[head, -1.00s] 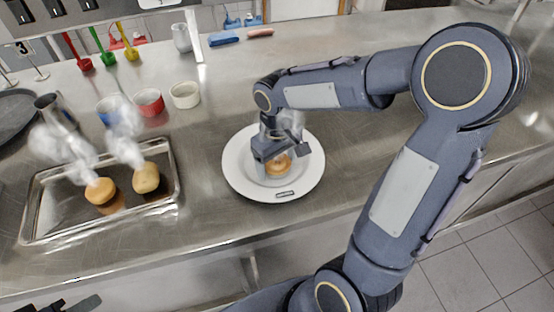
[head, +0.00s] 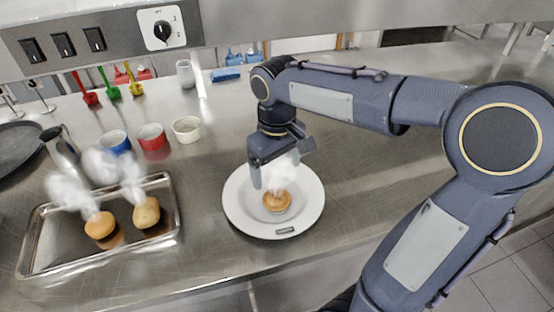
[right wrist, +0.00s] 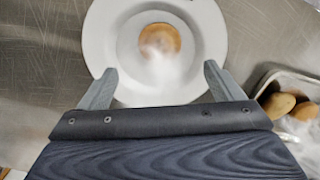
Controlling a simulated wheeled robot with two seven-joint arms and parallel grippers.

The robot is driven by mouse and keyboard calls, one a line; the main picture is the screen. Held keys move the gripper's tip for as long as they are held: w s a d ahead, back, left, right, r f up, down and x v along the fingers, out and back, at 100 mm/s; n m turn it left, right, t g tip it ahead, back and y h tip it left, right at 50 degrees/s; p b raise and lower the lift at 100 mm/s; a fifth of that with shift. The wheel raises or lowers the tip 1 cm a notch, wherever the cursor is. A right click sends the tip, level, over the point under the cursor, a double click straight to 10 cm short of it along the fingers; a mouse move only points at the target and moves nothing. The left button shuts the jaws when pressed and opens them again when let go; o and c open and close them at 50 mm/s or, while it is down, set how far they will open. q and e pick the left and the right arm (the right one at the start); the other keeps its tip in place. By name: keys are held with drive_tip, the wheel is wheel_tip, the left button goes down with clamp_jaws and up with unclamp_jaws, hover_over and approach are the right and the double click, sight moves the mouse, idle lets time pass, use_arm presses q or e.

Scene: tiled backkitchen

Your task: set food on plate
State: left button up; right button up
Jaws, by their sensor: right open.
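A white plate (head: 311,212) lies on the steel counter with one steaming bun (head: 277,202) in its middle. The bun also shows in the right wrist view (right wrist: 160,42), on the plate (right wrist: 98,38) and partly veiled by steam. My right gripper (head: 270,176) is above the far part of the plate, behind the bun. In the right wrist view its two fingers (right wrist: 160,88) stand wide apart with nothing between them. Two more steaming buns, one at left (head: 100,226) and one at right (head: 146,213), lie on a metal tray (head: 60,262). My left gripper is out of view.
A blue cup (head: 115,142), a red cup (head: 152,138) and a white cup (head: 187,130) stand behind the tray. A metal jug (head: 62,150) and dark round pan (head: 20,150) are at left. Counter between tray and plate is clear.

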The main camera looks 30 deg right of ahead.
drive_tip(key=s+a+f+m+t+y, duration=0.1)
drive_tip(key=s+a+t+y, duration=0.1)
drive_tip(key=s, duration=0.5)
drive_tip(key=s+a+f+m+t+y, duration=0.1)
drive_tip(key=s+m+t, duration=0.1)
drive_tip(key=s, duration=0.6)
drive_tip(key=shift+a+f+m+t+y, duration=0.3)
drive_tip(key=shift+a+f+t+y, duration=0.1)
drive_tip(key=shift+t, duration=0.4)
